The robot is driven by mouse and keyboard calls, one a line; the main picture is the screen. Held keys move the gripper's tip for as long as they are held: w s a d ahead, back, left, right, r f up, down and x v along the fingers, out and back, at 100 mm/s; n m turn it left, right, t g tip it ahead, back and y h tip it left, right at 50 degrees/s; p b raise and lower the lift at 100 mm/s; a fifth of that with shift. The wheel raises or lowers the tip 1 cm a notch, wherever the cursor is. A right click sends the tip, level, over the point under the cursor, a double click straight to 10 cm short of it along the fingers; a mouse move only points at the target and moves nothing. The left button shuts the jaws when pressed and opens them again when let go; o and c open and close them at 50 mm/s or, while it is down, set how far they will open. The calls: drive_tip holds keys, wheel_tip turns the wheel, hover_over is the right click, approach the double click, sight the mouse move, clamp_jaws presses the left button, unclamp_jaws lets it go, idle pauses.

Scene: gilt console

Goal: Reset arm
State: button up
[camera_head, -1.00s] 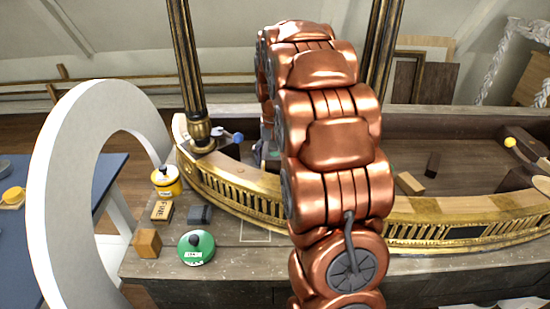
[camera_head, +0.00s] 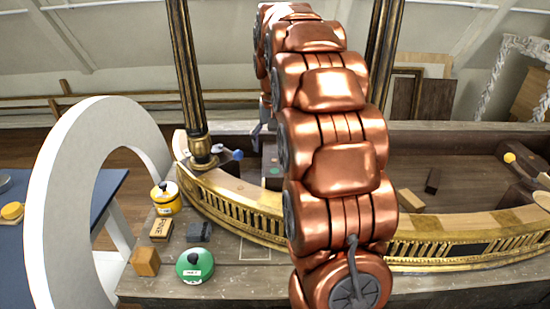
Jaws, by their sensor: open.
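My copper arm rises through the middle of the head camera view and reaches away over the gilt console (camera_head: 235,203). My gripper (camera_head: 258,136) is mostly hidden behind the arm's far links. Only a grey part of it shows at their left edge, above the console's dark recess, and it is open. I see nothing held in the part that shows. The arm also hides the middle of the console.
On the grey bench left of the arm are a yellow pot (camera_head: 165,197), a labelled wooden block (camera_head: 160,229), a dark grey block (camera_head: 198,231), an orange-brown block (camera_head: 145,261) and a green round tin (camera_head: 195,266). A white ring (camera_head: 55,220) and gilt columns (camera_head: 188,75) stand close by.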

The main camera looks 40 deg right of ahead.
drive_tip(key=shift+r, duration=0.95)
drive_tip(key=s+a+f+n+g, duration=0.1)
drive_tip(key=s+a+f+n, duration=0.1)
drive_tip(key=s+a, duration=0.5)
drive_tip(key=s+a+f+n, duration=0.2)
drive_tip(key=s+a, duration=0.4)
drive_tip(key=a, duration=0.3)
drive_tip(key=s+a+f+n, duration=0.1)
drive_tip(key=s+a+f, duration=0.2)
drive_tip(key=s, duration=0.5)
drive_tip(key=s+a+f+n, duration=0.2)
drive_tip(key=s+a+f, duration=0.2)
drive_tip(key=s, duration=0.4)
drive_tip(key=shift+s+a+f+g, duration=0.15)
drive_tip(key=shift+s+f+g, duration=0.1)
drive_tip(key=shift+g, duration=0.15)
